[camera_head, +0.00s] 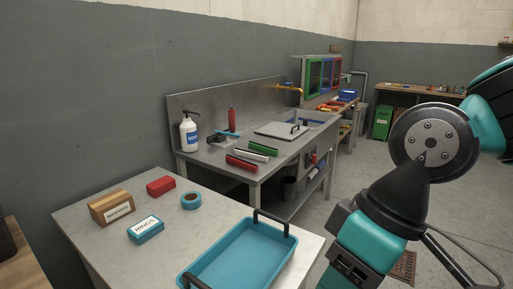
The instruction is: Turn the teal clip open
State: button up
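I cannot make out a teal clip in this view. A small teal item (226,133) lies on the metal sink bench near a red bottle, but it is too small to tell what it is. My teal and black arm fills the right side of the picture and hides part of the floor. My gripper's fingers are not in view, so what they hold does not show.
A near table (95,217) bears a cardboard box (111,207), a red block (160,186), a tape roll (191,201), a small teal box (146,230) and a blue tray (207,264). The sink bench (255,174) stands behind. Floor shows between bench and arm.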

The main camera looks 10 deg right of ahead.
aim_at(227, 134)
jog(key=z, duration=0.75)
jog(key=k, duration=1.05)
jog(key=z, duration=0.95)
jog(key=i, duration=1.95)
jog(key=u, duration=0.55)
jog(key=i, duration=1.95)
jog(key=u, duration=0.85)
jog(key=i, duration=1.05)
jog(key=u, duration=1.75)
jog(key=i, duration=1)
jog(key=u, duration=0.8)
